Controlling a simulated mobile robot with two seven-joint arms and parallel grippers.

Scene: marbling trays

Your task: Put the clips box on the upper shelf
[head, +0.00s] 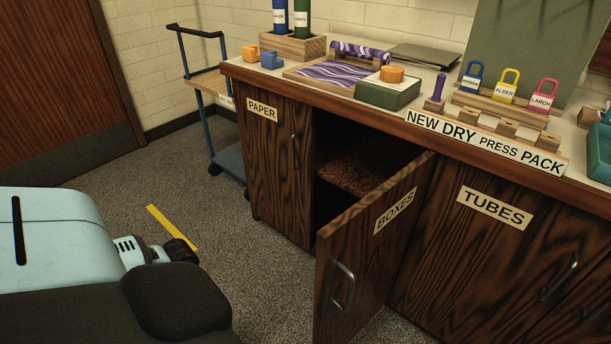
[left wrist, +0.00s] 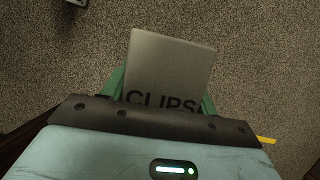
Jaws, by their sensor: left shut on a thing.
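The clips box (left wrist: 172,65), a flat grey box marked "CLIPS", shows in the left wrist view. My left gripper (left wrist: 163,95) is shut on it, with a green finger at each side, and holds it above the speckled floor. Part of the lettering is hidden by the gripper body. In the head view the box and the fingers are not seen. The upper shelf (head: 352,177) is a brown patterned board inside the open cabinet whose door (head: 362,262) is labelled "BOXES". The visible part of the shelf is bare; the door hides the rest. My right gripper is out of view.
The open door sticks out into the room in front of the cabinet. The "PAPER" door (head: 272,165) and "TUBES" door (head: 470,245) are shut. The counter carries a green box (head: 388,92), trays and padlocks. A blue cart (head: 229,157) stands at the back left.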

